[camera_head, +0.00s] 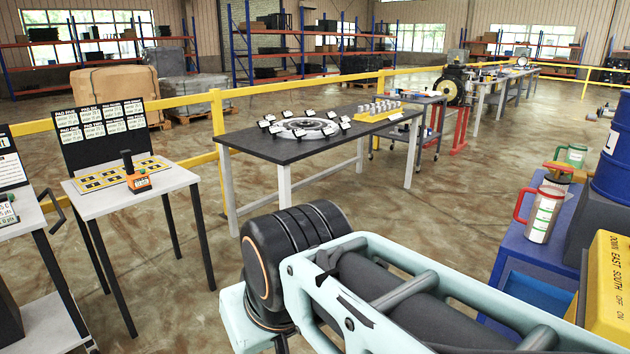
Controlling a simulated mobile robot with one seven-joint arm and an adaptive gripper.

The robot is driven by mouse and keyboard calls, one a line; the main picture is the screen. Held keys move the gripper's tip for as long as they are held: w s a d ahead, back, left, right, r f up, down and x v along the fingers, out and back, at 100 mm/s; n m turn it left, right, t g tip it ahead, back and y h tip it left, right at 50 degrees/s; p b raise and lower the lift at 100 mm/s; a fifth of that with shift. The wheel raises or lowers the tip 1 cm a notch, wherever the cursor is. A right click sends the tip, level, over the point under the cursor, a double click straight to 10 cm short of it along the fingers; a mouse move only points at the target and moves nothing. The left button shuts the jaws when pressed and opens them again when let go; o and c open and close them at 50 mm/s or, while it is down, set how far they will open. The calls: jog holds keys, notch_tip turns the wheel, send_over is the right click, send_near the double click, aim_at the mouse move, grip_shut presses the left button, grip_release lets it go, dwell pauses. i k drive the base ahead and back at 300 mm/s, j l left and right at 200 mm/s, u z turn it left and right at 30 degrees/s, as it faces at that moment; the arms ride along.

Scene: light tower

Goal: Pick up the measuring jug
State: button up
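A clear measuring jug with a red handle and a printed label (544,216) stands upright on the blue cart (540,248) at the right. A second jug with a green handle (573,155) stands just behind it, partly hidden by an orange-brown item (558,170). The task line does not say which jug is meant. My arm crosses the lower middle and right of the view, to the left of and below the jugs. My gripper is out of view.
A blue drum (616,150) and a yellow lettered box (608,285) stand right of the jugs. A long dark table (300,150) is at the middle and a small white table (130,190) at the left. The floor between the tables and the cart is open.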

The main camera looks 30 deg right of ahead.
aim_at(549, 201)
jog(key=i+z, duration=0.5)
jog(key=z, duration=0.15)
jog(key=i+z, duration=0.45)
jog(key=z, duration=0.3)
jog(key=i+z, duration=0.15)
jog(key=z, duration=0.25)
jog(key=i+z, duration=0.15)
jog(key=z, duration=0.2)
